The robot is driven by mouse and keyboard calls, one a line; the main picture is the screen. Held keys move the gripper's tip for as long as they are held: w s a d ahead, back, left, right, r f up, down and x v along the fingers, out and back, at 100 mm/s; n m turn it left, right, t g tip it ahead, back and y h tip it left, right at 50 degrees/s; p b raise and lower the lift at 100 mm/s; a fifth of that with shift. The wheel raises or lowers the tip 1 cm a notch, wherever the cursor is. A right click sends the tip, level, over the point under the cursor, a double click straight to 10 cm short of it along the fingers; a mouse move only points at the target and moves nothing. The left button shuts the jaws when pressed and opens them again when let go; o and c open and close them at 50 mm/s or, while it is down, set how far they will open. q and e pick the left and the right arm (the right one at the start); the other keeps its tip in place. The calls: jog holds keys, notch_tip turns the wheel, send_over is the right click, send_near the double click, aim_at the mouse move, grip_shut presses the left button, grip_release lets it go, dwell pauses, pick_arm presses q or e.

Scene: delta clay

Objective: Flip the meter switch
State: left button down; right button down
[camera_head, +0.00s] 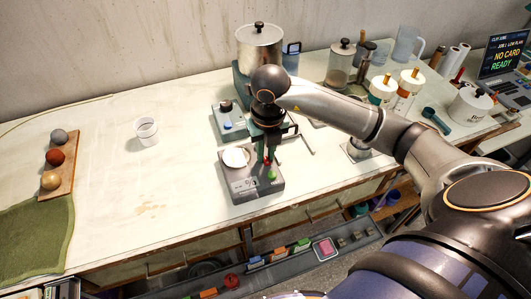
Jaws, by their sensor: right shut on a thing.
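A grey meter (252,188) stands near the front edge of the table, with a white dish (236,157) on its top left and a green button (272,175) at its front right. My right gripper (268,156) points down over the right part of the meter. Its jaws are shut on a small part there with some red showing, which looks like the meter switch; the fingers hide most of it, so I cannot tell which way it is set. My left gripper is not in view.
Behind the meter are a second grey device (228,122) and a large metal pot (260,48). Jars (383,88) and a screen (502,55) stand at the right. A small white cup (145,130), a wooden board (60,163) with balls, and a green cloth (35,235) lie left. The table's left middle is clear.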

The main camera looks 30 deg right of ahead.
jog(key=t+b, duration=0.2)
jog(key=b, duration=0.1)
jog(key=shift+s+f+h+b, duration=0.2)
jog(key=shift+f+h+b, duration=0.1)
jog(key=shift+s+r+t+b, duration=0.15)
jog(key=shift+r+t+b, duration=0.2)
jog(key=shift+b, duration=0.25)
jog(key=c, duration=0.8)
grip_release()
jog(key=shift+a, duration=0.1)
jog(key=p+v, duration=0.2)
jog(key=v, duration=1)
jog(key=shift+s+a+r, duration=0.1)
jog(key=shift+s+r, duration=0.1)
